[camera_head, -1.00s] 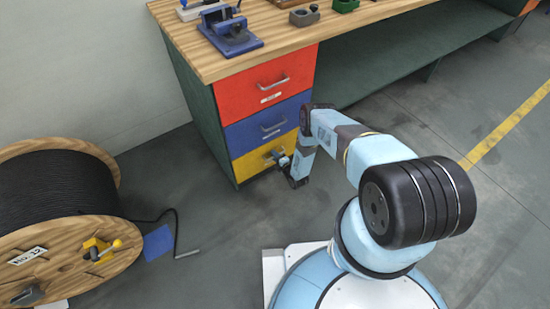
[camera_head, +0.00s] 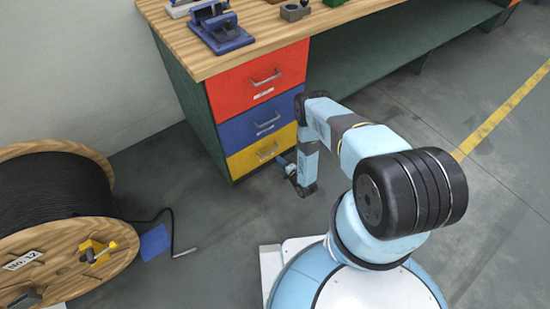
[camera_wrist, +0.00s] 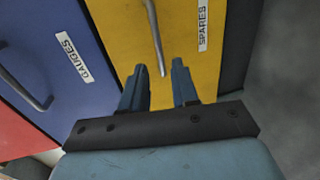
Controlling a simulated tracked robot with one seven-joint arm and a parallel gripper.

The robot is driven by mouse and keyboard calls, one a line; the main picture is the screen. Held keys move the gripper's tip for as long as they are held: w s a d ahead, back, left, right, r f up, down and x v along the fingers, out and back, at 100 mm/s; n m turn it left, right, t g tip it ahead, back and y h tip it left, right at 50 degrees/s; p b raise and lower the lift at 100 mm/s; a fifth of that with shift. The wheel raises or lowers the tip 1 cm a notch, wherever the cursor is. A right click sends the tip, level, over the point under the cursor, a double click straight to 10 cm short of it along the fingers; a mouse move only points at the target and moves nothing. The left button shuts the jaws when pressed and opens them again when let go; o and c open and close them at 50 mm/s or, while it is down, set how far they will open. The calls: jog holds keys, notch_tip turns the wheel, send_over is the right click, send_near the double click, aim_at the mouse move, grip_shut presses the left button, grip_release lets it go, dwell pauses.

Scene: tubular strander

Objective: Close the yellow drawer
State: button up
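The yellow drawer (camera_head: 254,154) is the lowest of three in the workbench cabinet, below the blue one. In the head view its front looks level with the other drawer fronts. In the wrist view the yellow front (camera_wrist: 190,30) carries a SPARES label and a metal bar handle (camera_wrist: 156,35). My gripper (camera_head: 285,163) is just in front of the drawer's lower right. In the wrist view its two fingers (camera_wrist: 159,75) are spread apart, with nothing between them, pointing at the drawer front near the handle's end. Whether the fingertips touch the front I cannot tell.
The blue drawer (camera_head: 258,122) and red drawer (camera_head: 258,80) above look shut. The workbench top (camera_head: 265,27) holds several tools. A wooden cable spool (camera_head: 75,250) stands at left, with a loose cable end on the floor. The floor before the cabinet is clear.

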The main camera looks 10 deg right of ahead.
jog(key=v, duration=0.3)
jog(key=shift+s+d, duration=0.2)
jog(key=shift+s, duration=0.05)
dwell(0.4)
